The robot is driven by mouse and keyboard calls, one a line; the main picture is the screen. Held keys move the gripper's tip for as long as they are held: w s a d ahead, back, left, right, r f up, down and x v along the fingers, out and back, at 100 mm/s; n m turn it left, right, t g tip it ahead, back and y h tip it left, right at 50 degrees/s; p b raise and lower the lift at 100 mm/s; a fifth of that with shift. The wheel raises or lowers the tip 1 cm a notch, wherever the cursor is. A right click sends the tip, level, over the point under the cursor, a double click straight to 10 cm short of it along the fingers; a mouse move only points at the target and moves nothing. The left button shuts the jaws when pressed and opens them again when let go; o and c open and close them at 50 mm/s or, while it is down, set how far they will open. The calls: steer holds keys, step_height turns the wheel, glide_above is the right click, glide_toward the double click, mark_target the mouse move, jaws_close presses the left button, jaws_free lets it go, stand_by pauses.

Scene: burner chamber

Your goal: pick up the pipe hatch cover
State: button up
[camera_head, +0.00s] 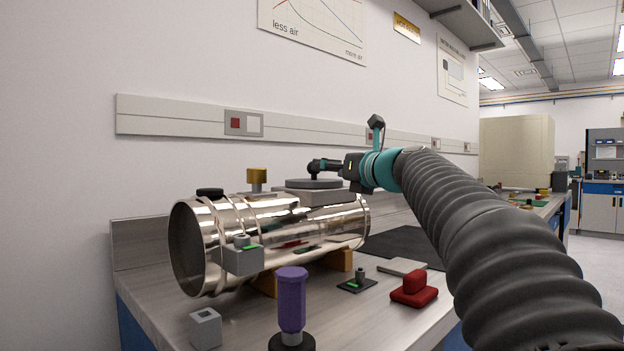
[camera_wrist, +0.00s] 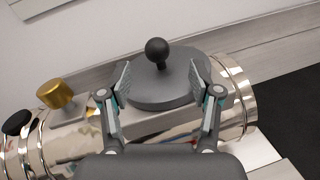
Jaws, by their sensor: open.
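The pipe hatch cover (camera_wrist: 160,92) is a round dark grey disc with a black ball knob (camera_wrist: 157,50) on a short stem. It lies flat on a grey block on top of the shiny metal pipe (camera_head: 290,225); the head view shows the cover's edge (camera_head: 313,184). My gripper (camera_wrist: 160,76) is open, with one finger on each side of the knob and space between. In the head view my gripper (camera_head: 322,167) reaches in from the right, low over the cover. No contact with the knob shows.
A brass knob (camera_head: 257,178) and a black cap (camera_head: 210,192) stand on the pipe left of the cover. The wall rail (camera_head: 190,115) runs behind. A purple handle (camera_head: 291,300), a red block (camera_head: 414,288) and a grey cube (camera_head: 205,328) stand on the bench in front.

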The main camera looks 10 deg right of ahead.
mark_target(314, 172)
steer(key=shift+p+x, duration=0.55)
steer(key=shift+x, duration=2.9)
steer(key=shift+s+a+r, duration=0.1)
steer(key=shift+s, duration=0.05)
jaws_close()
